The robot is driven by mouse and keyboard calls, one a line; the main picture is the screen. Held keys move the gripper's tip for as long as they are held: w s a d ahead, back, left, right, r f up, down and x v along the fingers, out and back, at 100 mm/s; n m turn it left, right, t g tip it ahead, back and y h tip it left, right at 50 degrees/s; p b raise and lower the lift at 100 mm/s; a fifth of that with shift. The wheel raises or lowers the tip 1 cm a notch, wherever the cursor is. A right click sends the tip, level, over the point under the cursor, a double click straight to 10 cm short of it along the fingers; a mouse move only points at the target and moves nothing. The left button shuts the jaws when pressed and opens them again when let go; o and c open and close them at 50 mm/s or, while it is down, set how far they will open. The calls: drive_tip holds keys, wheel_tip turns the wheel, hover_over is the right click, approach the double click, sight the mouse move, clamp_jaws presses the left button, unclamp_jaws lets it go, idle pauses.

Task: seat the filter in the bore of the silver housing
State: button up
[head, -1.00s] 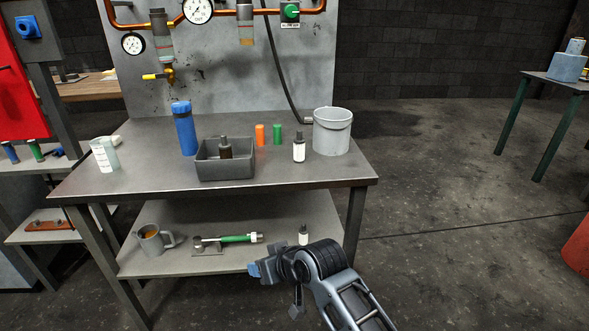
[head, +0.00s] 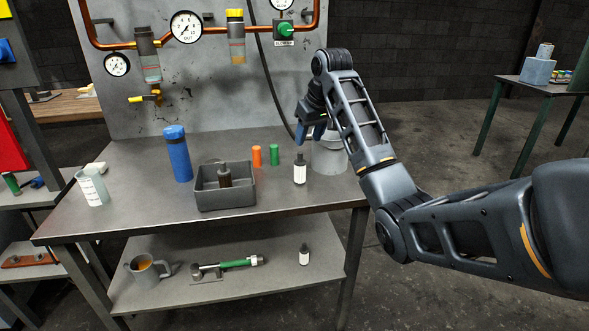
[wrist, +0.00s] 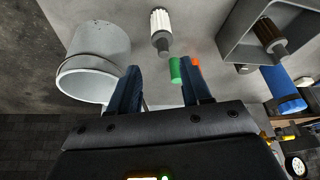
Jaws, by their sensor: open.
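A white ribbed cylinder with a dark end, which looks like the filter (head: 300,172), stands upright on the table and also shows in the wrist view (wrist: 161,25). My gripper (head: 312,131) is open and empty above the table, near the filter and the grey bucket. In the wrist view the fingers of my gripper (wrist: 160,88) are apart, and the filter lies beyond their tips, not touched. A grey-silver housing with a clear lower part, possibly the silver housing (head: 147,56), hangs from the copper pipe on the panel. I cannot see its bore.
A grey bucket (head: 328,156) stands close to my gripper. A grey tray (head: 237,196) holds a brown cylinder (head: 224,178). Orange (head: 257,156) and green (head: 275,155) cylinders, a blue canister (head: 178,154) and a white beaker (head: 92,187) stand on the table. The front right is clear.

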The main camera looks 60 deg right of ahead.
sight(301, 153)
drive_tip(key=x, duration=0.7)
drive_tip(key=shift+w, duration=0.35)
drive_tip(key=shift+c, duration=0.4)
clamp_jaws()
